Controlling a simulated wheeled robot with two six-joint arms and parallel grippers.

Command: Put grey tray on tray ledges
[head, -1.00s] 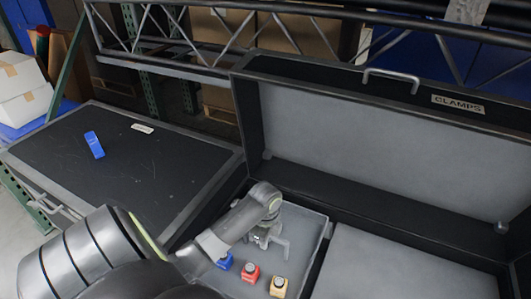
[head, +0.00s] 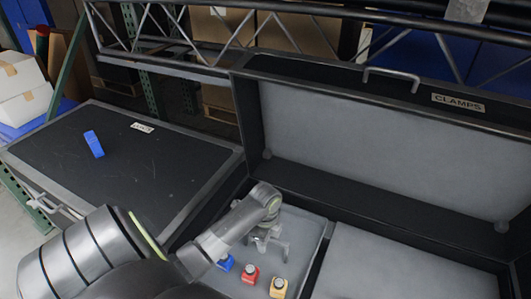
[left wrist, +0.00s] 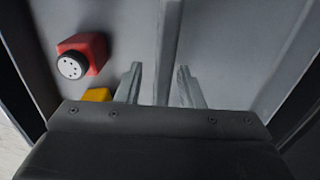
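A grey tray (head: 312,225) with a raised rim lies in the open black case, at the lower middle of the head view. A blue piece (head: 226,262), a red piece (head: 250,274) and a yellow piece (head: 278,287) sit in it. My left gripper (head: 270,246) points down over the tray, behind these pieces. In the left wrist view its two fingers (left wrist: 160,88) are apart, with a narrow grey ridge (left wrist: 168,45) running between them. I cannot tell whether they touch it. The tray ledges cannot be made out. My right gripper is out of view.
The case's raised lid (head: 375,150) has a CLAMPS label (head: 458,104). A flat grey surface (head: 400,265) lies right of the tray. A closed black case (head: 130,165) with a blue object (head: 94,144) on top stands at left. A metal truss (head: 200,40) crosses behind.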

